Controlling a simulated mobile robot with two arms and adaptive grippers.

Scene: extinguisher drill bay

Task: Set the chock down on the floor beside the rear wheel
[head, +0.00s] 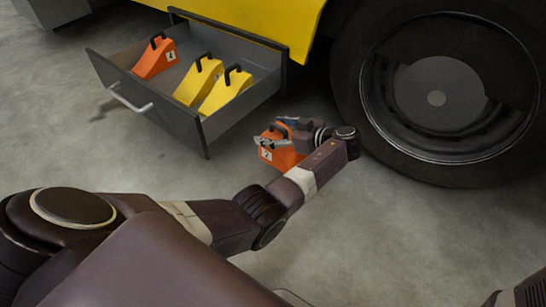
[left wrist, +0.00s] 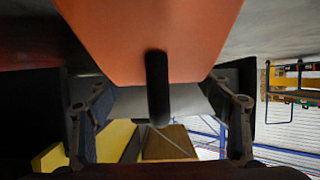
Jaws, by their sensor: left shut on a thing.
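An orange chock (head: 283,157) with a white number label is held at my left gripper (head: 282,135), in front of the open drawer and left of the wheel. In the left wrist view the orange chock (left wrist: 150,30) fills the top middle. Its dark handle (left wrist: 158,90) hangs between the two fingers of my left gripper, which is shut on it. The large black wheel (head: 437,95) stands on the right, apart from the chock. I cannot tell whether the chock's underside touches the floor.
An open grey drawer (head: 150,120) under the yellow vehicle body (head: 260,22) holds another orange chock (head: 155,60) and two yellow chocks (head: 198,82). Its front corner lies close left of the held chock. The concrete floor (head: 400,230) in front of the wheel is clear.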

